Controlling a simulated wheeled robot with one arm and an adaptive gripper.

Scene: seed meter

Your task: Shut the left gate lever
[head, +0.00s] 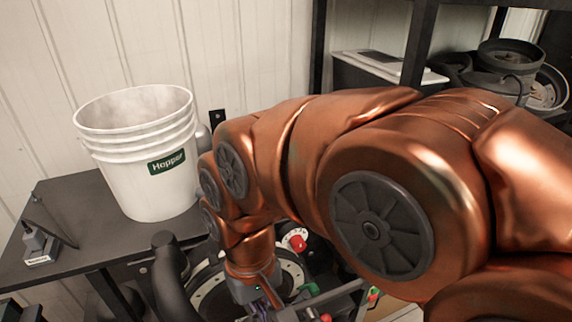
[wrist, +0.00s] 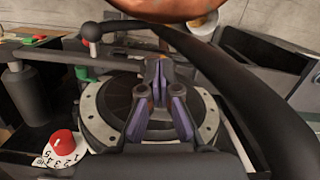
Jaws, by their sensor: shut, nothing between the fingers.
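My gripper (wrist: 158,78) is shut and empty in the wrist view, its grey and purple fingers together above the round dark plate with a pale, bolted ring (wrist: 97,122). In the head view only part of my gripper (head: 262,310) shows at the bottom edge, below my copper arm. A lever-like rod with a grey ball knob (wrist: 92,33) stands at the upper left of the wrist view, apart from my fingertips. I cannot tell for sure whether it is the left gate lever, or how far it is shut.
A red knob on a numbered dial (wrist: 63,140) sits beside the ring. A thick black curved tube (wrist: 225,75) arches close on the right. A white hopper bucket (head: 140,150) stands on the dark table (head: 75,225). A shelf with black equipment (head: 480,75) is at the back right.

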